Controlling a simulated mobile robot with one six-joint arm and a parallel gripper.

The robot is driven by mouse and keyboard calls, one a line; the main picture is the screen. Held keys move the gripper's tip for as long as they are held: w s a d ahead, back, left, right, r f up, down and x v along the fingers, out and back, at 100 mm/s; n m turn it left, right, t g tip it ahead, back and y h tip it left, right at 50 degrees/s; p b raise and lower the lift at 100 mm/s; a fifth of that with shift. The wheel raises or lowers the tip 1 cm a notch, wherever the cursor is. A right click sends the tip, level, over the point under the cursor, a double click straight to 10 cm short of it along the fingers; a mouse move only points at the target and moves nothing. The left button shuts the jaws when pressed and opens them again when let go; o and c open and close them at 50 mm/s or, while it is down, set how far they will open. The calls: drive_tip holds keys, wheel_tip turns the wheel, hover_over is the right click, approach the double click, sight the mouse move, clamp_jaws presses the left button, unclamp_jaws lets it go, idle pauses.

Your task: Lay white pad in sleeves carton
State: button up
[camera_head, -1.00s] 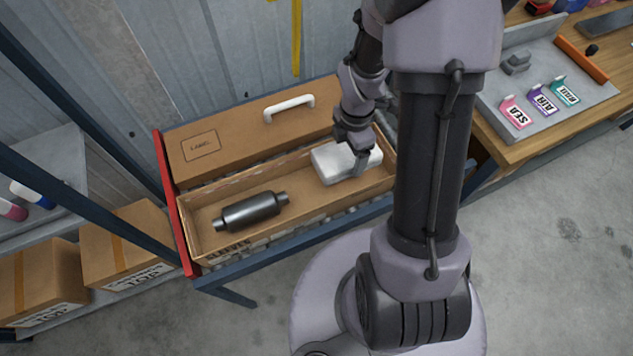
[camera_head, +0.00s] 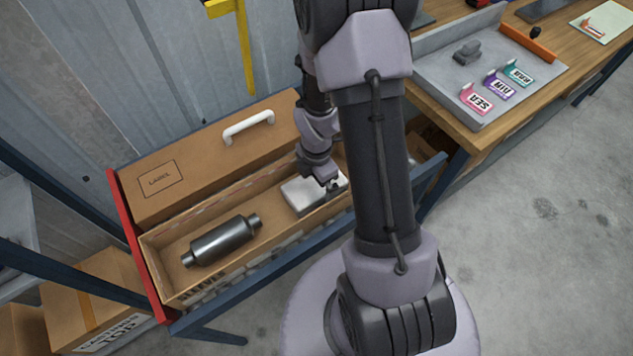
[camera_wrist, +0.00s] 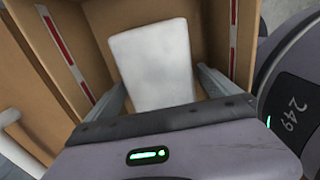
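The white pad (camera_head: 300,197) lies flat inside the right half of the long open sleeves carton (camera_head: 160,276). It also shows in the wrist view (camera_wrist: 150,60), with the brown carton walls around it. My gripper (camera_head: 327,185) is down at the pad, and the arm partly covers the pad's right side. In the wrist view my gripper's fingers (camera_wrist: 160,80) stand at the pad's two long edges, seemingly touching them. The pad's underside is hidden, so I cannot tell whether it rests on the carton floor.
A dark metal muffler (camera_head: 222,240) lies in the carton's left half. A closed box with a white handle (camera_head: 248,127) stands behind it. A red strip (camera_head: 135,240) borders the left end. A workbench (camera_head: 480,140) with a grey tray and coloured tags is at right.

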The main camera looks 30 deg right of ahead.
wheel_tip(320, 180, up, 12)
drive_tip(key=p, duration=0.6)
wheel_tip(320, 180, up, 9)
drive_tip(key=m+t, duration=0.2)
drive_tip(key=m, duration=0.3)
hover_over(305, 187)
drive_tip(key=s+a+r+m+t+y, duration=0.1)
drive_tip(key=s+a+r+m+t, duration=0.1)
drive_tip(key=s+a+r+m, duration=0.3)
drive_tip(key=s+a+r+m+t+y, duration=0.1)
drive_tip(key=s+a+r+m, duration=0.5)
drive_tip(key=r+m, duration=0.5)
drive_tip(key=shift+s+a+r+m+t, duration=0.2)
drive_tip(key=shift+s+m+t, duration=0.2)
drive_tip(key=shift+m, duration=0.5)
